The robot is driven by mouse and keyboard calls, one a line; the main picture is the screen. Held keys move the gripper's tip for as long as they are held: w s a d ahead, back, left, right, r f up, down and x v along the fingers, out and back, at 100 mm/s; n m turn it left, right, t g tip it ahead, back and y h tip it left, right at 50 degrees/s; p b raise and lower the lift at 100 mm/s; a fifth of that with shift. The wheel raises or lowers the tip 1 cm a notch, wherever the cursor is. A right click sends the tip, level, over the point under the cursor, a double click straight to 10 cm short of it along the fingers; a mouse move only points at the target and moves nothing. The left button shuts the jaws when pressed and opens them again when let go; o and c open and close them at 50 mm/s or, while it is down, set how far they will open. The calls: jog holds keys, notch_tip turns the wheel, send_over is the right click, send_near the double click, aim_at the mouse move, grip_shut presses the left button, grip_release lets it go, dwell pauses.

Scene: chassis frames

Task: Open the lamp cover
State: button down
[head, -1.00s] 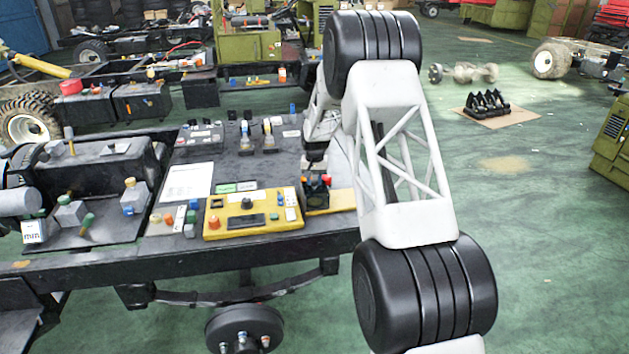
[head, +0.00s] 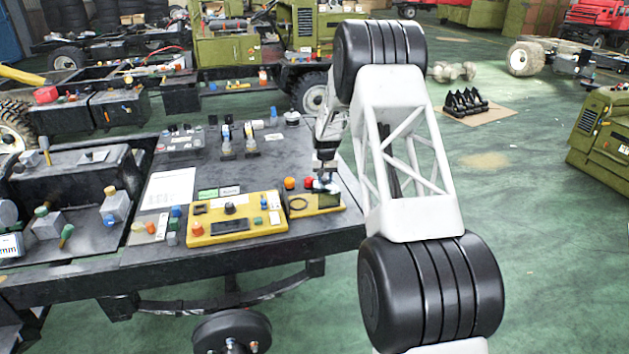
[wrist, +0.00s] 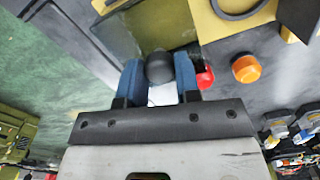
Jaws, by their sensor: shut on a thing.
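A small yellow box (head: 300,208) stands at the right front of the dark bench. My gripper (head: 325,183) is over its far edge in the head view, small and partly hard to make out. In the wrist view my gripper's blue fingers (wrist: 160,80) are closed on a dark round-ended knob (wrist: 160,68). A pale patch shows just below the knob, between the fingers. I cannot tell whether this knob belongs to the lamp cover. An orange round lamp or button (wrist: 246,68) and a red one (wrist: 205,79) sit beside the fingers; the red one is partly hidden.
A larger yellow control box (head: 232,222) stands left of the small one. A white sheet (head: 170,187) and small switches lie further left. The bench's right edge is close to my gripper, with open green floor beyond. Axles and chassis frames stand behind.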

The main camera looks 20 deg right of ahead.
jog(key=shift+d, duration=0.15)
jog(key=c, duration=0.8)
grip_release()
jog(key=shift+r, duration=0.1)
notch_tip(320, 180, up, 7)
jog(key=shift+f, duration=0.15)
jog(key=shift+r, duration=0.45)
